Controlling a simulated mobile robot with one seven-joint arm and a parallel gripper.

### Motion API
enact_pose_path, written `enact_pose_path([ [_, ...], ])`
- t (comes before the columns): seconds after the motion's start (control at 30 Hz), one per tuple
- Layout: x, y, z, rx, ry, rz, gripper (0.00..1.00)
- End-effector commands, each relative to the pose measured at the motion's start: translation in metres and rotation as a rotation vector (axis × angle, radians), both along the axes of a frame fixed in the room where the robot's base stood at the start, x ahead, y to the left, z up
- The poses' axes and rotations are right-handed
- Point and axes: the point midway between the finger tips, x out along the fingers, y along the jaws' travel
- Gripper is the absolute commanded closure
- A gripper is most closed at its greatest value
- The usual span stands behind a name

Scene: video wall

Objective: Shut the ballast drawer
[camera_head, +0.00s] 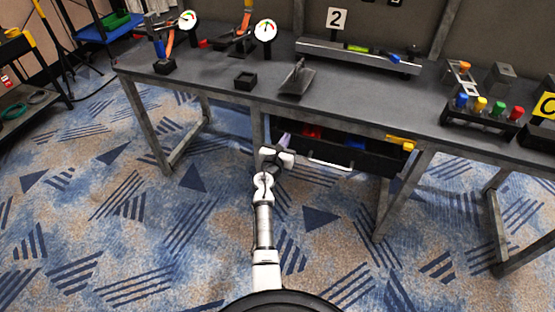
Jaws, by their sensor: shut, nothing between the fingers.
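The drawer (350,170) is a black box under the grey worktop, pulled out toward me. Its front carries a pale bar handle (330,164). Inside it show red, blue and yellow things, and a light purple one at the left. My gripper (280,153) is at the drawer's left front corner, left of the handle. It is shut and appears empty. I cannot tell whether it touches the drawer front. The fingertips are small and partly hidden by the gripper's body.
The workbench (215,75) spans the view, with metal legs (402,190) right of the drawer. On top are gauges (265,30), a small black tray (246,81), a grey scoop-like piece (297,79) and a rack of coloured pegs (482,115). The carpet before the drawer is clear.

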Motion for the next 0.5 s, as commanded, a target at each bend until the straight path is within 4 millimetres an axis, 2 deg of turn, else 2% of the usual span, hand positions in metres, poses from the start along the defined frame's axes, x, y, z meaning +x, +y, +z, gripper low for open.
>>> enact_pose_path([
  [0.03,0.010,-0.004,-0.003,0.001,-0.001,-0.002,1.00],
  [0.2,0.035,-0.012,-0.002,0.000,-0.001,-0.001,1.00],
  [0.5,0.053,-0.017,0.000,0.000,0.000,0.001,1.00],
])
